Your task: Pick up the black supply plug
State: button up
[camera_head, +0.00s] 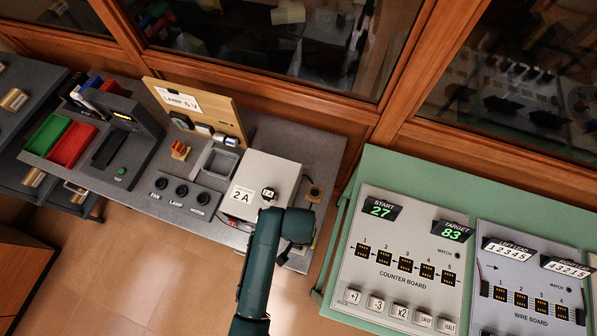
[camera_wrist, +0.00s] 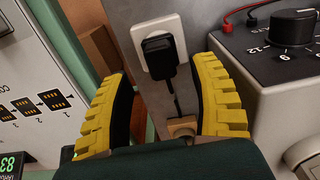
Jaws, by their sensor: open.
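The black supply plug (camera_wrist: 160,55) sits in a white socket plate (camera_wrist: 142,38) on the grey bench top in the wrist view. Its dark cable runs down toward a small brown block (camera_wrist: 183,125). My gripper (camera_wrist: 165,75) is open, with one yellow ribbed finger on each side of the plug. I see gaps between both fingers and the plug; no contact shows. In the head view, my gripper (camera_head: 293,226) is over the right end of the bench, beside the power box (camera_head: 283,172). I cannot make out the plug there; my arm covers that area.
The power box with its black dial (camera_wrist: 297,25) stands close to the right finger in the wrist view. The green table with the counter board (camera_head: 405,262) is across a narrow gap from the bench. A lamp panel (camera_head: 220,100) and red and green bins stand farther left.

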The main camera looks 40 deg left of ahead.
notch_tip(320, 180, down, 3)
jog(key=shift+s+f, duration=0.1)
jog(key=shift+f, duration=0.05)
grip_shut()
